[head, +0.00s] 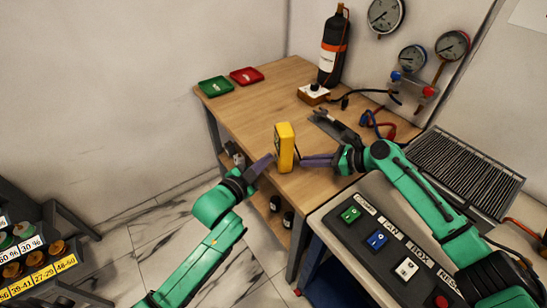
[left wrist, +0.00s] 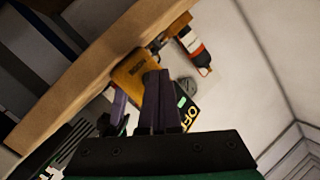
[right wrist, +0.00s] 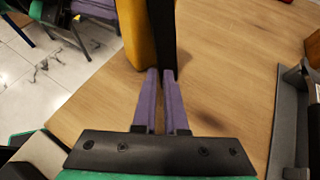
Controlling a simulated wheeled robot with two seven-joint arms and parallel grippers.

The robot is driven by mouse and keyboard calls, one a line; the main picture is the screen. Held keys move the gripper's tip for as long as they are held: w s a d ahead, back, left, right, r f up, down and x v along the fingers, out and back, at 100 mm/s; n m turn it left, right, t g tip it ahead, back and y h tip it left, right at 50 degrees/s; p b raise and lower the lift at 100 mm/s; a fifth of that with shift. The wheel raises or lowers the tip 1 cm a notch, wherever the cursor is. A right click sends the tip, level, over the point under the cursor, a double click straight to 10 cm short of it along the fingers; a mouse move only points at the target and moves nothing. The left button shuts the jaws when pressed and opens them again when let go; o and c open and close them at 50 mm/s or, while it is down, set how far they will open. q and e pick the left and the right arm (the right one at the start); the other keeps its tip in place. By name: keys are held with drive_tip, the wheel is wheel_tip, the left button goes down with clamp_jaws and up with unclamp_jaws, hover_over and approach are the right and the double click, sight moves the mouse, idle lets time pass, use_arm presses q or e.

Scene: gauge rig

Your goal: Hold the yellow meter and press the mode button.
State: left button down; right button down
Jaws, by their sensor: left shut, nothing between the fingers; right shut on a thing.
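The yellow meter (head: 285,147) is upright near the front edge of the wooden table. My right gripper (head: 303,161) comes from the right and is shut on the meter; in the right wrist view the fingertips (right wrist: 161,75) meet the meter's yellow-and-black body (right wrist: 136,35). I cannot tell whether its base touches the table. My left gripper (head: 268,160) is shut and empty, close to the meter's left side. In the left wrist view its fingers (left wrist: 157,85) cover part of the meter (left wrist: 133,73). A black face with "OFF" lettering shows beside them. I cannot make out the mode button.
The wooden table (head: 250,118) carries a green tray (head: 214,87), a red tray (head: 246,76) and a black bottle (head: 334,48) at the back. A panel with coloured switches (head: 377,240) stands at the front right. Gauges (head: 411,58) hang on the wall.

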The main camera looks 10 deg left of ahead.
use_arm(q)
drive_tip(key=shift+s+a, duration=0.3)
drive_tip(key=shift+a, duration=0.45)
drive_tip(key=a, duration=0.1)
drive_tip(key=s+a, duration=0.1)
drive_tip(key=a, duration=0.2)
drive_tip(key=shift+s+a, duration=0.35)
drive_tip(key=shift+s, duration=0.05)
use_arm(e)
drive_tip(key=c, duration=1.1)
unclamp_jaws()
